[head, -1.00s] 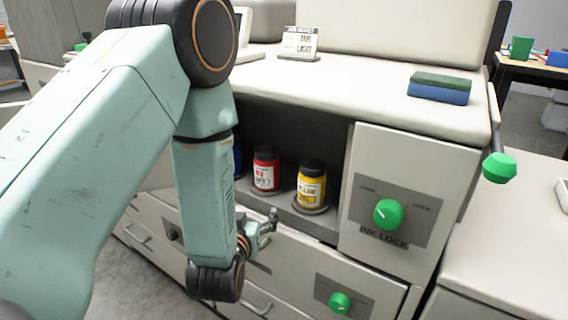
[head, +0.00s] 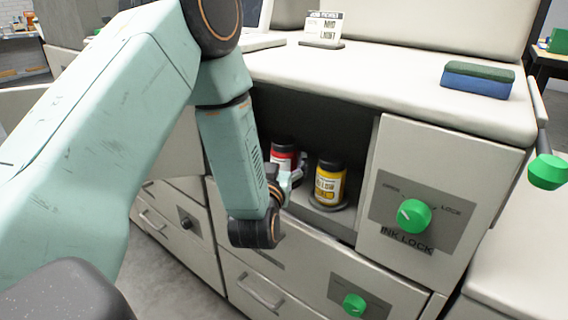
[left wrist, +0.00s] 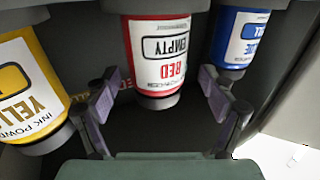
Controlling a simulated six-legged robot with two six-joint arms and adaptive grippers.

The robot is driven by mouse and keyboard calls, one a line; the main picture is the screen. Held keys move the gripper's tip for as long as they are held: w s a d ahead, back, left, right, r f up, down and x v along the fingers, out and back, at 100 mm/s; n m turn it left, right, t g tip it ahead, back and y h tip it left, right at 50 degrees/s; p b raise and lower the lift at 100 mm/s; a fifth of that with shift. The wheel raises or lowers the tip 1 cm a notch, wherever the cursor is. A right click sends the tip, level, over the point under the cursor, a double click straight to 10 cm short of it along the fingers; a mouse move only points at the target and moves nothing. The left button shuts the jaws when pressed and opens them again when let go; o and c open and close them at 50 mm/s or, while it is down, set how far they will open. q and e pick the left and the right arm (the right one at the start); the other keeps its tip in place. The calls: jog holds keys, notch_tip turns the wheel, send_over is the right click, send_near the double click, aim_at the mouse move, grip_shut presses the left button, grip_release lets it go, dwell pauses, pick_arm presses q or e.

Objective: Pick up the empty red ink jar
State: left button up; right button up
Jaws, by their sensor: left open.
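The red ink jar (head: 281,156) stands in the open ink compartment, with a dark cap and a white label. In the left wrist view its label (left wrist: 166,50) reads EMPTY and RED, upside down. My left gripper (head: 291,177) is at the compartment's opening, in front of the jar, and hides its lower part in the head view. In the left wrist view the open fingers of my left gripper (left wrist: 162,97) point at the red jar, one on each side, with gaps visible. My right gripper is not in view.
A yellow jar (head: 330,184) stands right of the red jar in the head view. A blue jar (left wrist: 240,38) shows on its other side in the left wrist view. The INK LOCK panel (head: 440,190) with a green knob (head: 413,216) bounds the opening on the right.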

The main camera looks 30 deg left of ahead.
pick_arm(q)
jog(key=shift+w+a+r, duration=0.15)
jog(key=shift+w, duration=0.8)
jog(key=shift+w+a, duration=0.1)
jog(key=shift+a, duration=0.05)
jog(key=c, duration=1.3)
